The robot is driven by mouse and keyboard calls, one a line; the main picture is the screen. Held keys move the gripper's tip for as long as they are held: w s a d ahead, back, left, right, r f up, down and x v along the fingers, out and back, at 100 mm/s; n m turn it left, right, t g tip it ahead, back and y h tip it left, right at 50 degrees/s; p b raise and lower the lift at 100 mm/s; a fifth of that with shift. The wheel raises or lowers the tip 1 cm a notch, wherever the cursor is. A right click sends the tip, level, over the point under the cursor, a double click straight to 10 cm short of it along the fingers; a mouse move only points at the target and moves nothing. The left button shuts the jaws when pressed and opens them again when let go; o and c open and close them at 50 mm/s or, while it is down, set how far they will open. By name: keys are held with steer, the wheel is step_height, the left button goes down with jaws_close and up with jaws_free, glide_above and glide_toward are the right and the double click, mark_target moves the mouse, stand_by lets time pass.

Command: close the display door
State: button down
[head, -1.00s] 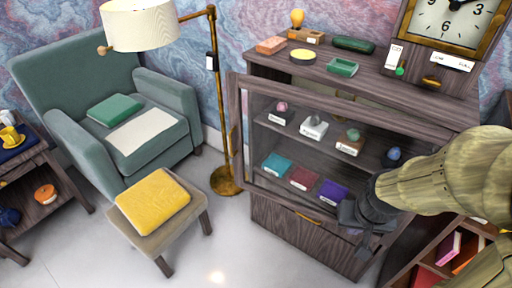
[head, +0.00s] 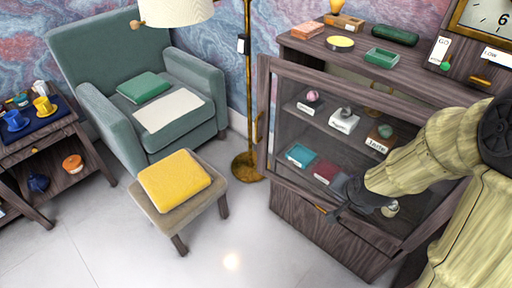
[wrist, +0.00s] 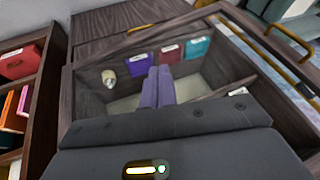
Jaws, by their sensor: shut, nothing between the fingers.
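The display door (head: 268,118) is a dark wooden frame with a clear pane, on the front of the wooden cabinet (head: 340,242). Its left edge, with a brass handle (head: 258,128), stands out from the cabinet, so the door looks ajar. In the wrist view the brass handle (wrist: 287,43) is at the upper right. My gripper (head: 350,195) is at the lower right part of the door, well right of the handle. Its fingers (wrist: 158,88) are together and empty. I cannot tell whether they touch the pane. My arm hides the door's right side.
Behind the pane are shelves with small labelled items, such as a teal block (head: 300,155) and a red one (head: 325,172). A footstool with a yellow cushion (head: 175,180) and a floor lamp (head: 248,165) stand left of the cabinet. Bare floor (head: 240,230) lies in front.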

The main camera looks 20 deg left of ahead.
mark_target(256, 138)
steer(key=w+a+f+m+t+y+b, duration=0.1)
steer(key=a+m+t, duration=0.3)
steer(key=a+m, duration=0.4)
steer(key=w+a+f+m+t+y+b, duration=0.1)
steer(key=w+a+f+m+t+b, duration=0.1)
steer(key=a+m, duration=0.7)
steer(key=w+a+f+m+t+y+b, duration=0.1)
steer(key=a+f+m+t+y+b, duration=0.1)
steer(key=a+f+m+t, duration=0.3)
steer(key=a+m+b, duration=0.1)
steer(key=a+m, duration=0.3)
steer(key=m, duration=0.3)
steer(key=shift+w+t, duration=0.15)
steer(key=shift+t, duration=0.15)
steer(key=shift+w+a, duration=0.1)
steer(key=b+x, duration=0.1)
steer(key=x, duration=1.3)
